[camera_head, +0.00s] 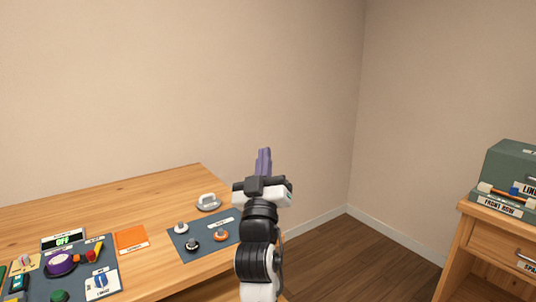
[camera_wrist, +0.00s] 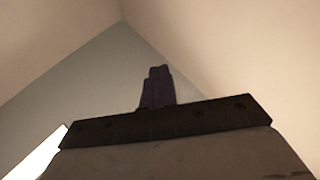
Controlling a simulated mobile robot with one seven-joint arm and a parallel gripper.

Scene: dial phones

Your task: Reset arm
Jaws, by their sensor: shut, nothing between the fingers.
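My gripper (camera_head: 264,160) is raised above the right end of the wooden desk in the head view, its purple fingers pointing up and together. Nothing shows between them. In the wrist view the fingers of my gripper (camera_wrist: 157,87) stand closed against bare walls and ceiling, touching nothing. My arm rises from the bottom of the head view and hides part of the desk's right edge.
The wooden desk (camera_head: 150,185) at left carries a dark mat (camera_head: 206,246) with several knobs, an orange card (camera_head: 130,239) and a control panel (camera_head: 75,272). A wooden cabinet (camera_head: 485,248) at right bears a green box (camera_head: 512,168). Floor between is clear.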

